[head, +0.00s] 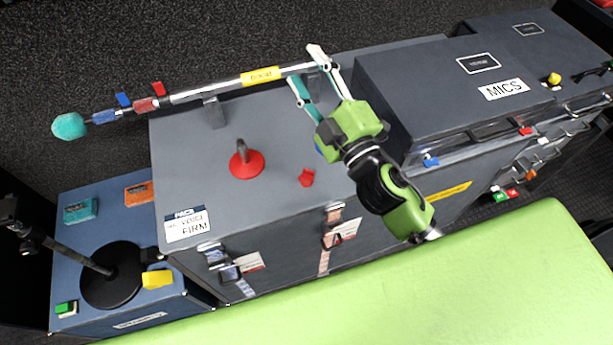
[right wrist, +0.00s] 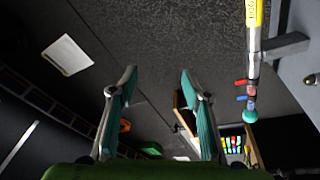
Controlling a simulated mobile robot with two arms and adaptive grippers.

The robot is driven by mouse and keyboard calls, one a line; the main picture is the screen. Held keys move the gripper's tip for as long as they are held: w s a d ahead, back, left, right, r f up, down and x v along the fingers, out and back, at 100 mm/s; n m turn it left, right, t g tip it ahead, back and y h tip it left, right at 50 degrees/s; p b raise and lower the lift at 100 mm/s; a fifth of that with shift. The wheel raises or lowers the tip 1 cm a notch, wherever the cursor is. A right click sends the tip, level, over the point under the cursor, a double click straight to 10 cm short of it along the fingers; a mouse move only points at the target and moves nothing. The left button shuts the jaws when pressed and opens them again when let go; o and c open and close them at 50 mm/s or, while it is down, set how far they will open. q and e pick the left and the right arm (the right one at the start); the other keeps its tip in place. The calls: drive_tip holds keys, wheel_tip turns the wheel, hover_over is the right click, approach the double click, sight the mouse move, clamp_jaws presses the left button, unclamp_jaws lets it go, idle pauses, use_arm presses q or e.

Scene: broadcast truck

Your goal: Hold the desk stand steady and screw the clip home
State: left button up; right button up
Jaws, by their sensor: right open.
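A black stand with a round base (head: 101,287) and a tilted-looking pole stands on the blue case at the left. A dark fitting (head: 12,212) shows at the pole's top by the picture's edge; I cannot tell whether it is the clip. A red disc (head: 246,165) with a short dark post sits on the grey case, with a small red piece (head: 307,177) to its right. My right gripper (head: 308,72) is open near the right end of the boom pole. In the right wrist view its jaws (right wrist: 158,80) hold nothing. My left gripper is not in view.
The boom pole (head: 213,90), with a teal foam tip (head: 69,126), lies along the far edge of the grey case (head: 190,170). A raised MICS case (head: 440,80) stands at the right. A green surface (head: 420,300) fills the front. Orange and teal blocks lie on the blue case (head: 75,190).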

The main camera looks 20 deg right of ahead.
drive_tip(key=s+a+r+n+g+y, duration=0.3)
drive_tip(key=a+r+n+y, duration=0.3)
drive_tip(key=a+n+y, duration=0.5)
drive_tip(key=s+a+f+n+g+y, duration=0.3)
drive_tip(key=s+a+n+g, duration=0.2)
drive_tip(key=n+g, duration=0.45)
wheel_tip(320, 180, down, 9)
drive_tip(key=s+n+g+h, duration=0.2)
drive_tip(key=n+g+h, duration=0.15)
drive_tip(key=n, duration=0.45)
drive_tip(key=w+d+f+n+h, duration=0.1)
drive_tip(key=d+f+h, duration=0.4)
drive_tip(key=d, duration=0.4)
drive_tip(key=w+d+f+n+h, duration=0.1)
drive_tip(key=d+f+h, duration=0.5)
drive_tip(key=d, duration=0.3)
drive_tip(key=shift+w+d+f+g, duration=0.35)
drive_tip(key=shift+w+f+g, duration=0.05)
drive_tip(key=p, duration=0.2)
hover_over(306, 179)
drive_tip(key=d, duration=0.2)
drive_tip(key=f, duration=0.4)
drive_tip(key=s+f, duration=0.1)
drive_tip(key=f, duration=0.2)
drive_tip(key=shift+d, duration=0.15)
drive_tip(key=shift+w+f, duration=0.15)
drive_tip(key=shift+f, duration=0.35)
